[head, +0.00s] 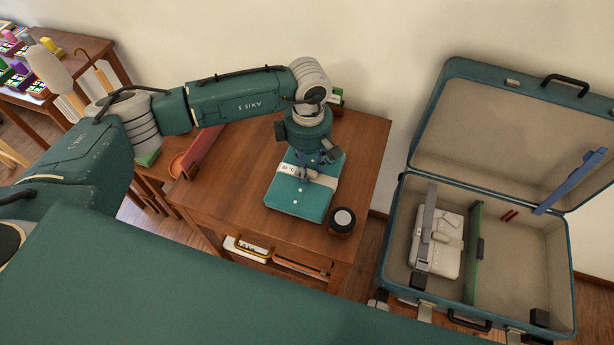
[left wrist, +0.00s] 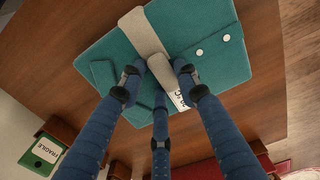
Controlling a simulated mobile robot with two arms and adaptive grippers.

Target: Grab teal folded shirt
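The teal folded shirt (head: 298,198) lies on the wooden table, wrapped by a beige band with a rolled grip and a white label. In the left wrist view the shirt (left wrist: 215,62) fills the upper middle, with two pale buttons at its right. My left gripper (head: 315,172) points down over the shirt. In the left wrist view its blue fingers (left wrist: 159,80) stand on both sides of the beige rolled grip (left wrist: 160,70), very close to it; whether they press on it I cannot tell. My right gripper is out of view.
A small dark round pot with a pale top (head: 342,220) stands by the table's front right corner. A red tray (head: 197,152) lies left of the shirt. An open teal suitcase (head: 384,262) at the right holds a white folded garment (head: 446,258) and a green divider.

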